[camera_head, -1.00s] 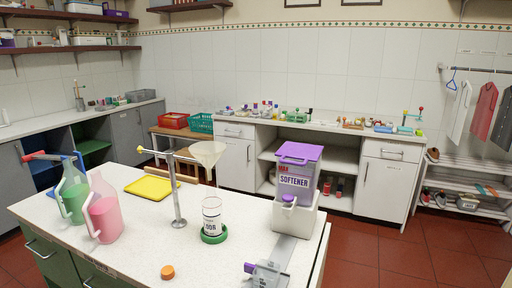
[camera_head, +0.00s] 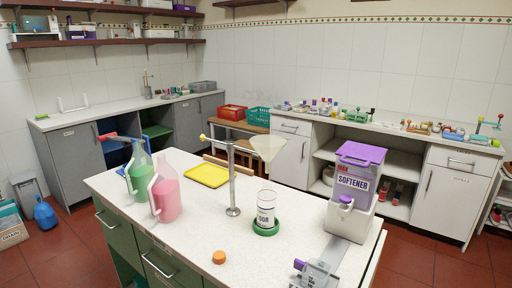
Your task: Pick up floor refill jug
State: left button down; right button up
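A blue jug (camera_head: 45,214) stands on the red tiled floor at the far left, between a grey bin and the green island counter. It looks upright with a narrow top. Two more jugs stand on the island: a clear one with green liquid (camera_head: 139,180) and one with pink liquid (camera_head: 166,195). Neither of my grippers shows in the head view.
The white-topped island (camera_head: 190,238) fills the front middle, with a metal funnel stand (camera_head: 232,185), a yellow tray (camera_head: 207,176) and a softener dispenser (camera_head: 353,190) on it. A box (camera_head: 10,226) stands on the floor left of the blue jug. Red floor (camera_head: 75,240) is open before the jug.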

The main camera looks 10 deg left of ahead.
aim_at(141, 168)
jog(key=u, duration=1.25)
